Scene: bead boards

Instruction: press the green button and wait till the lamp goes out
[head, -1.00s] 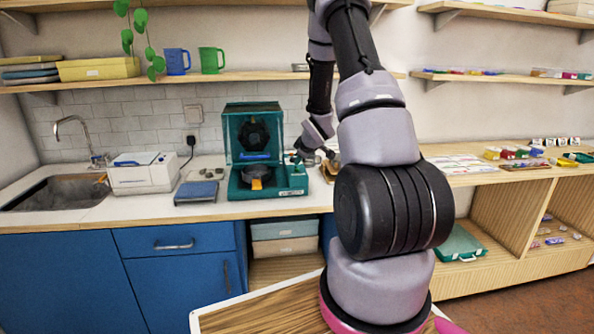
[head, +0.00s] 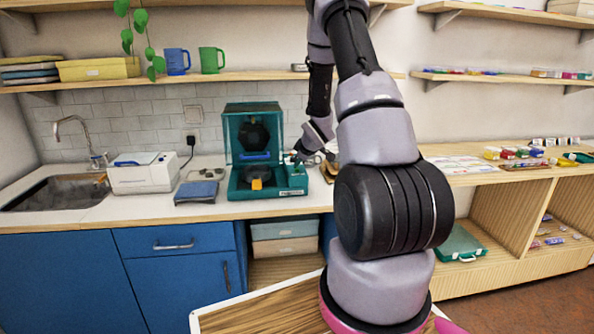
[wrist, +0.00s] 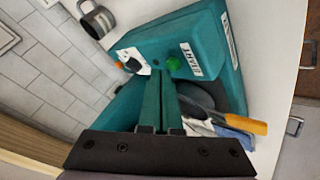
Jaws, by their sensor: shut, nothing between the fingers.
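The teal machine (head: 240,190) stands on the counter with its lid raised. In the wrist view its control housing (wrist: 200,30) carries a round green button (wrist: 173,63), a black knob on a white plate (wrist: 133,66) and a small orange-red lamp (wrist: 118,65). I cannot tell whether the lamp is lit. My gripper (wrist: 163,74) is shut and empty, its fingertips right by the green button. Whether they touch it I cannot tell. In the head view my gripper (head: 296,158) is small at the machine's right side, and the button cannot be made out.
An orange-handled tool (wrist: 245,124) shows at the machine's front. A grey metal mug (wrist: 97,20) stands behind. A blue scale (head: 196,191) and a white appliance (head: 143,175) are to the left on the counter, beside the sink (head: 55,191). A shelf (head: 220,76) runs above.

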